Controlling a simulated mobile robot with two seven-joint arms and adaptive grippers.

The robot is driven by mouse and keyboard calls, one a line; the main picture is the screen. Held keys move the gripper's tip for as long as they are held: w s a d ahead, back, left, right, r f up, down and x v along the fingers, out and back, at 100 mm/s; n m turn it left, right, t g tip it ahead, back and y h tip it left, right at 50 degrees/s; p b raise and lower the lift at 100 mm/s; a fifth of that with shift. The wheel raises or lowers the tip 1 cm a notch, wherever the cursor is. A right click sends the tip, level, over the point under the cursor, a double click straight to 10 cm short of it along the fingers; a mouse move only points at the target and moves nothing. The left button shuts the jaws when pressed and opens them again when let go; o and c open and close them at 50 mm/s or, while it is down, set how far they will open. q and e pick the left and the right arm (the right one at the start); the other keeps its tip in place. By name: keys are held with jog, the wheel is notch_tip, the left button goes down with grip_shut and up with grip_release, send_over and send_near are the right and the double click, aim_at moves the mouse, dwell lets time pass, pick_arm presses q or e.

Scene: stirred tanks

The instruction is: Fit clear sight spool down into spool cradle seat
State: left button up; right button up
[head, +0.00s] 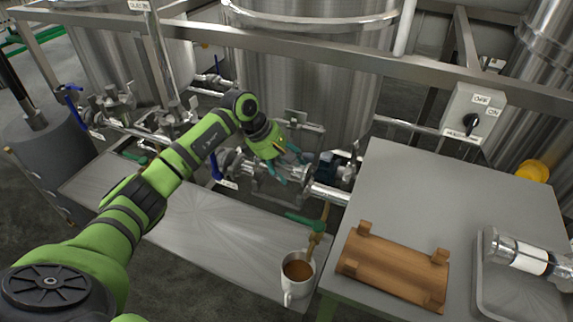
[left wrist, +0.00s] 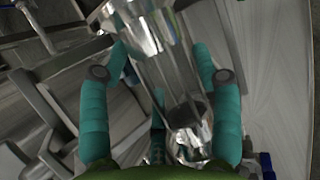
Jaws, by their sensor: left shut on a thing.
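The clear sight spool (left wrist: 175,80), a glass tube with shiny metal ends, lies between the two teal fingers of my left gripper (left wrist: 160,95) in the left wrist view. In the head view my left gripper (head: 290,163) is shut on it at the pipe line below the large tank. The fingers partly hide the spool there, and I cannot tell whether it touches the neighbouring pipe ends. The spool cradle (head: 395,270), a wooden board with raised corner blocks, sits empty on the grey table at right. My right gripper is not in view.
A second spool with a white middle (head: 533,262) lies in a metal tray (head: 492,300) right of the cradle. A mug of brown liquid (head: 298,275) stands by a green-handled tap (head: 305,222). A switch box (head: 473,112) stands behind the table (head: 440,195), whose back half is clear.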

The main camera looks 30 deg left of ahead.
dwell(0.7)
pick_arm(q)
jog(key=shift+b, duration=0.35)
jog(key=shift+f+b, duration=0.45)
jog(key=shift+f+b, duration=0.8)
jog(key=shift+f, duration=0.15)
jog(key=shift+f+b, duration=0.6)
jog(key=shift+f, duration=0.1)
jog(key=o, duration=1.6)
jog(key=shift+o, duration=0.2)
